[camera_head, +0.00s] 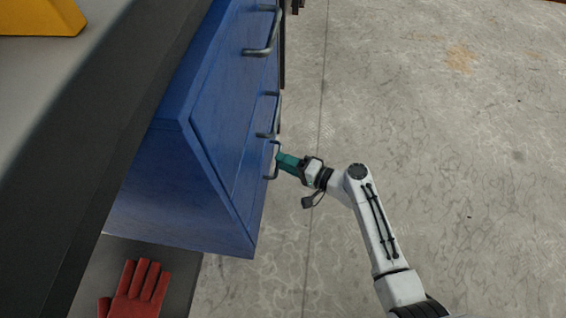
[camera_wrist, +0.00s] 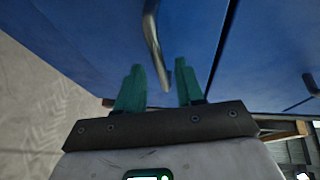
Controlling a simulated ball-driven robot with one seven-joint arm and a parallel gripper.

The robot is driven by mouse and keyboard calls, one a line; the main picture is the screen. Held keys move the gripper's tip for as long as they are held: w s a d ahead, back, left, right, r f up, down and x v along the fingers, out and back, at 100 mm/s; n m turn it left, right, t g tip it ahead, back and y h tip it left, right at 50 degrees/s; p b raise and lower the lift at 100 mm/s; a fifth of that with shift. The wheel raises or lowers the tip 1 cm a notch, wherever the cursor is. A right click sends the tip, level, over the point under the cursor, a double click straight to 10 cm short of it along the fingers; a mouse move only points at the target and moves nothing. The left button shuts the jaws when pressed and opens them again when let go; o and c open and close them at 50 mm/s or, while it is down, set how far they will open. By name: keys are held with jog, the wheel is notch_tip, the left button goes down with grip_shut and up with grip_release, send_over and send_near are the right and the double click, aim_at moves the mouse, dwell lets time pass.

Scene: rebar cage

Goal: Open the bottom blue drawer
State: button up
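The blue drawer cabinet (camera_head: 170,195) stands under the worktop, its front facing right in the head view. The bottom drawer front (camera_head: 246,180) looks flush with the cabinet. Its grey bar handle (camera_head: 276,146) is the lowest visible one. My gripper (camera_head: 279,161) is at this handle, from the right. In the wrist view, my gripper (camera_wrist: 160,70) has its two green fingers apart, with a metal handle (camera_wrist: 153,40) reaching down between them. A gap shows on both sides of the handle, so it is not gripped. Exact fingertip contact with the blue front (camera_wrist: 195,35) cannot be told.
Other handles (camera_head: 264,45) and (camera_head: 268,120) stick out above. A red glove (camera_head: 138,290) lies on a dark surface at lower left. A yellow object (camera_head: 40,17) is on the worktop (camera_head: 60,75). The concrete floor (camera_head: 450,130) to the right is clear.

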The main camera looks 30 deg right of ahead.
jog(key=shift+w+a+f, duration=0.1)
jog(key=shift+w+a, duration=0.25)
jog(key=shift+w, duration=0.15)
grip_shut()
dwell(0.4)
